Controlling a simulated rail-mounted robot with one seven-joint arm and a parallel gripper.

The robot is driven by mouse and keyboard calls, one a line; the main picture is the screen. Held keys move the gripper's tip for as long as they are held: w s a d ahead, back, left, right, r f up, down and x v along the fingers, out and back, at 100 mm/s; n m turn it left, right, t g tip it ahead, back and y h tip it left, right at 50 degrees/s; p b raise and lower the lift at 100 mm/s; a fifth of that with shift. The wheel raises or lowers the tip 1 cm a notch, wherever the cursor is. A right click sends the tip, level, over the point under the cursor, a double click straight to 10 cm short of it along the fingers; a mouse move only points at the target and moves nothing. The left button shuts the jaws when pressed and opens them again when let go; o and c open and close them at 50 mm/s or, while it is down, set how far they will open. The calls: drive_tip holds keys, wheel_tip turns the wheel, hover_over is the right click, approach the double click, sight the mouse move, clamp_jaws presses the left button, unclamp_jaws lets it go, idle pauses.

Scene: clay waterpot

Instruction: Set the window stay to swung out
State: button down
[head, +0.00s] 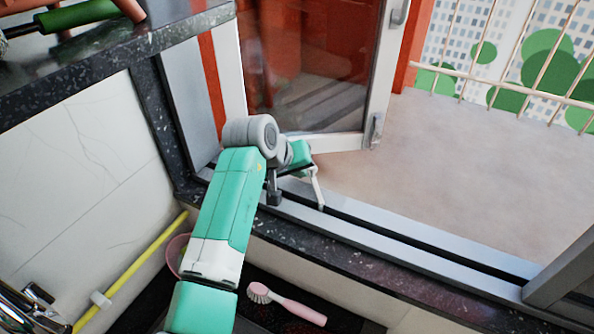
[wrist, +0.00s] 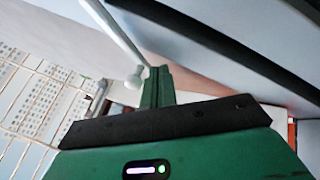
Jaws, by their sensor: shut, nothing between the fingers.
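The window stay (head: 318,189) is a thin white rod. In the head view its lower end meets the grey window-frame sill, and its upper end is close by my gripper (head: 308,168). The fingers are together and hold nothing. The knob looks very close to the fingers; I cannot tell whether they touch. The window sash (head: 378,95) stands open outward beyond my gripper.
The sash has a grey handle (head: 376,130) low on its edge. A dark stone ledge (head: 330,248) runs below the sill. A pink brush (head: 290,303) and a yellow pole (head: 135,270) are below. Outside are a bare floor (head: 440,165) and a railing (head: 500,82).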

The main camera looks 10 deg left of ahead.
sight(316, 167)
drive_tip(key=shift+w+d+r+p, duration=0.1)
drive_tip(key=shift+w+d+p, duration=0.15)
drive_tip(key=shift+p, duration=0.5)
drive_tip(key=shift+w+d+r+p, duration=0.1)
drive_tip(key=shift+w+d+p, duration=0.4)
drive_tip(key=shift+p, duration=0.7)
drive_tip(key=shift+w+d+p, duration=0.15)
drive_tip(key=shift+d+p, duration=0.3)
drive_tip(key=shift+d, duration=0.1)
drive_tip(key=shift+w+d+p, duration=0.15)
drive_tip(key=shift+d+p, duration=0.25)
drive_tip(key=shift+d, duration=0.1)
drive_tip(key=shift+d+f, duration=0.15)
drive_tip(key=shift+f, duration=0.05)
drive_tip(key=shift+w, duration=0.1)
drive_tip(key=s+a+r, duration=0.3)
drive_tip(key=a+r, duration=0.5)
drive_tip(key=a, duration=0.1)
drive_tip(key=shift+b, duration=0.45)
